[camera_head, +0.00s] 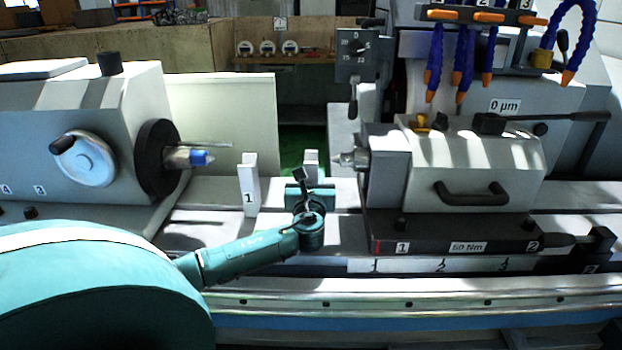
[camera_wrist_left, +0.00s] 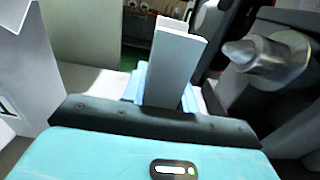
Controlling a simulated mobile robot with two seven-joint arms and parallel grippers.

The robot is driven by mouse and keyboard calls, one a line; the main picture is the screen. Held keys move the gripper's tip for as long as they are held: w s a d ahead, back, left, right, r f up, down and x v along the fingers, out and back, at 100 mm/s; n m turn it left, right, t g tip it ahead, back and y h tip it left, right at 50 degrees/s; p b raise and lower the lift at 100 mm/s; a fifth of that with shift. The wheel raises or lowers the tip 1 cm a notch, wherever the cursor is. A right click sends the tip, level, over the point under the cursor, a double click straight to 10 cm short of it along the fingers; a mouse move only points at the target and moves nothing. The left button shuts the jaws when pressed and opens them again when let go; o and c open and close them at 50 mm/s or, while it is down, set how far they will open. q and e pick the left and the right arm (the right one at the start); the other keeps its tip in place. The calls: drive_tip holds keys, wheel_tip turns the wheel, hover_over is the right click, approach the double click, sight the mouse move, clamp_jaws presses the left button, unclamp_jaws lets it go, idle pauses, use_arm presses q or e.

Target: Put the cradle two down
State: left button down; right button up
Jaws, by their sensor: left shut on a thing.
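Cradle two is the pale upright block (camera_head: 311,158) behind my left gripper (camera_head: 311,190), between the workhead on the left and the tailstock on the right. Its number is not visible. In the left wrist view the cradle (camera_wrist_left: 176,66) stands up beyond the dark edge of my gripper, which is shut on it. The gripper hides its lower part, so I cannot tell whether its foot touches the machine table (camera_head: 341,194). Cradle one (camera_head: 248,188), a white block marked 1, stands on the table to the left, apart from my gripper. My right gripper is in neither view.
The tailstock (camera_head: 475,165) is close on the right, its pointed centre (camera_wrist_left: 265,60) near the held cradle in the left wrist view. The workhead (camera_head: 90,130) with its chuck and workpiece end (camera_head: 198,158) stands left. Blue coolant hoses (camera_head: 461,60) hang at the upper right.

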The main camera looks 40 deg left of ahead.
use_arm(q)
drive_tip(key=shift+r, duration=0.1)
drive_tip(key=shift+f, duration=0.4)
drive_tip(key=c, duration=1.1)
unclamp_jaws()
drive_tip(key=shift+f, duration=0.1)
drive_tip(key=shift+r, duration=0.2)
drive_tip(key=v, duration=0.8)
drive_tip(key=b+v, duration=0.1)
drive_tip(key=v, duration=0.3)
drive_tip(key=shift+r, duration=0.25)
